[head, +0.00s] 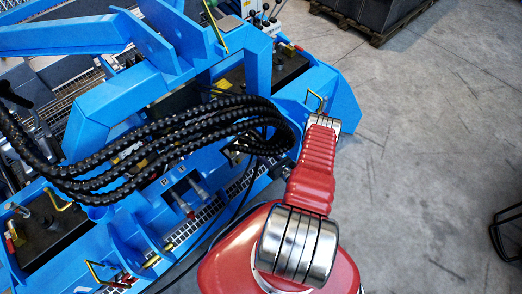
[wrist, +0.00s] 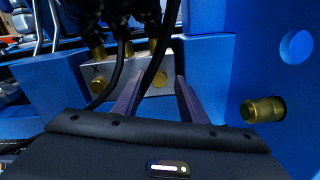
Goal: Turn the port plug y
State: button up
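In the wrist view, a pale metal block (wrist: 190,64) is set in the blue frame, with an "X" mark on its left part. A round brass plug (wrist: 160,80) sits on its front face to the right; I see no "y" mark. Another brass plug (wrist: 98,85) sits below the "X", partly behind a hose. My gripper (wrist: 159,84) is open, its two purple-grey fingers pointing at the block, one on each side of the right plug. I cannot tell whether they touch it. In the head view my red arm hides the gripper and the block.
A brass fitting (wrist: 263,109) sticks out from the blue panel at right.

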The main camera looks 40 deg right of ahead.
jog(key=shift+w, duration=0.6)
jog(key=shift+c, duration=0.4)
grip_shut()
